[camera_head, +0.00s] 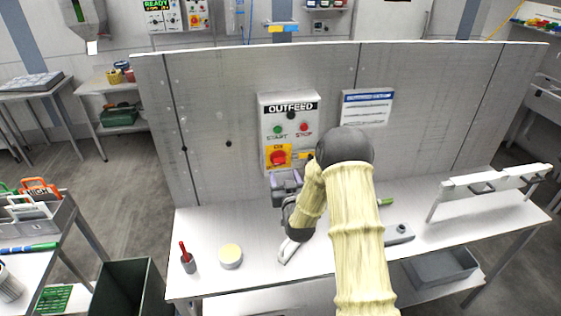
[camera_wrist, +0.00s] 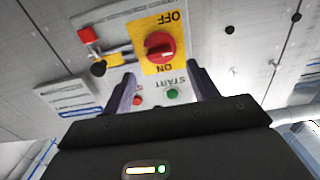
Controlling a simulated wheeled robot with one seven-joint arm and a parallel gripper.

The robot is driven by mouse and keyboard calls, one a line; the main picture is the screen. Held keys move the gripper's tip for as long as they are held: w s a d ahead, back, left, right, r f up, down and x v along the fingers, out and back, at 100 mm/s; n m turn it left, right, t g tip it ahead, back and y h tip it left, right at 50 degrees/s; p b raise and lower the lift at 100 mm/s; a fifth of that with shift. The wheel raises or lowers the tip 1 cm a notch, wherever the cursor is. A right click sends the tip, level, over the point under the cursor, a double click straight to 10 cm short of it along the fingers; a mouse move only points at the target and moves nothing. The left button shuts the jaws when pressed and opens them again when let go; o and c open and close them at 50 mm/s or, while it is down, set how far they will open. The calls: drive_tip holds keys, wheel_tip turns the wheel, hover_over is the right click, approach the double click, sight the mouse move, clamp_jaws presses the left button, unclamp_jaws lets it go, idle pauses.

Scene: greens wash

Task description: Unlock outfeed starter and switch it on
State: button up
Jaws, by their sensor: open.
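The outfeed starter (camera_head: 290,115) is a pale box on the grey upright panel, with a green START button (camera_head: 278,130) and a red STOP button (camera_head: 304,127). Below them a red rotary knob (camera_head: 278,158) sits on a yellow ON/OFF plate. The wrist view shows this knob (camera_wrist: 160,46) upside down, ON nearest my gripper. A small red block (camera_wrist: 87,35), possibly a lock, sits beside the plate near a yellow strip and a round black part (camera_wrist: 98,68). My gripper (camera_head: 285,176) is open and empty, just below and in front of the knob, its fingers apart from it.
The white bench (camera_head: 320,255) holds a cup with a red-handled item (camera_head: 188,262), a cream disc (camera_head: 230,256), a pale flat tool (camera_head: 287,250) and a grey box (camera_head: 398,234). A hook rack (camera_head: 495,183) stands right. A notice (camera_head: 366,108) hangs beside the starter.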

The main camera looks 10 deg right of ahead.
sight(280, 163)
drive_tip(key=shift+w+p, duration=1.3)
drive_tip(key=shift+w, duration=2.3)
drive_tip(key=c, duration=1)
